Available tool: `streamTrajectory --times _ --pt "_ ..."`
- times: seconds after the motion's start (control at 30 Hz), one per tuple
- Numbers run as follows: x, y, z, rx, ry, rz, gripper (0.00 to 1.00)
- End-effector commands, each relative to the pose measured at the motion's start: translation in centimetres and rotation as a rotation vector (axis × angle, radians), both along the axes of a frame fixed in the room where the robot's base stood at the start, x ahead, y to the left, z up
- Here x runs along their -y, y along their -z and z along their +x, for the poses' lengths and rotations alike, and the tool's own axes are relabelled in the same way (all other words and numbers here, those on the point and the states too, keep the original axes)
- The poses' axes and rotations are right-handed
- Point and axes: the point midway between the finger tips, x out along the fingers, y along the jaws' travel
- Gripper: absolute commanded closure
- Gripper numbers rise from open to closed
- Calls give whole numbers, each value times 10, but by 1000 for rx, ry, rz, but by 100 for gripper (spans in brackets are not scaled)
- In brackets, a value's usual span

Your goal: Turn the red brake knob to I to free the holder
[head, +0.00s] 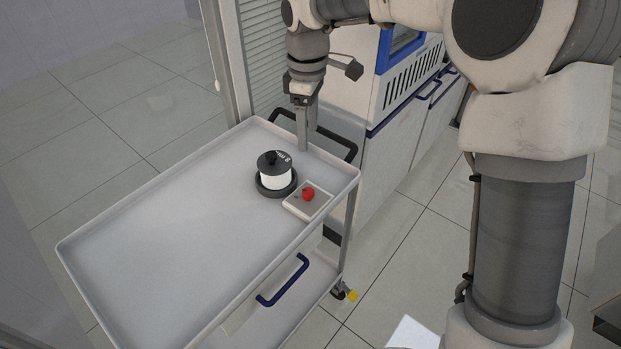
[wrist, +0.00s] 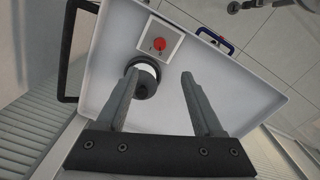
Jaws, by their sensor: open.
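The red brake knob (head: 308,193) sits on a small light square plate (head: 296,208) on the cart top. It also shows in the wrist view (wrist: 159,44), near the top, with small marks beside it that I cannot read. The holder, a white cylinder with a black top and dark base (head: 274,176), stands just left of the plate. In the wrist view the holder (wrist: 146,82) is partly hidden by my left finger. My gripper (head: 305,128) points down above the cart's far end, behind the knob and holder. Its fingers (wrist: 158,82) are apart with nothing between them.
The grey cart top (head: 170,235) has a raised rim and is bare toward the left and front. A black handle (head: 340,145) rises at its far end. A blue handle (head: 283,281) is on its side. A white cabinet (head: 385,150) stands behind.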

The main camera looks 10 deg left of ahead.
Motion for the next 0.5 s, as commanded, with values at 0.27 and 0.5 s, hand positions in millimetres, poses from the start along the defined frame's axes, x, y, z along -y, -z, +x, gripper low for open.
streamTrajectory --times 0.27,0.5 --pt "0 41 0 -5 -5 -1 31" --pt "0 94 0 -4 -4 -1 31"
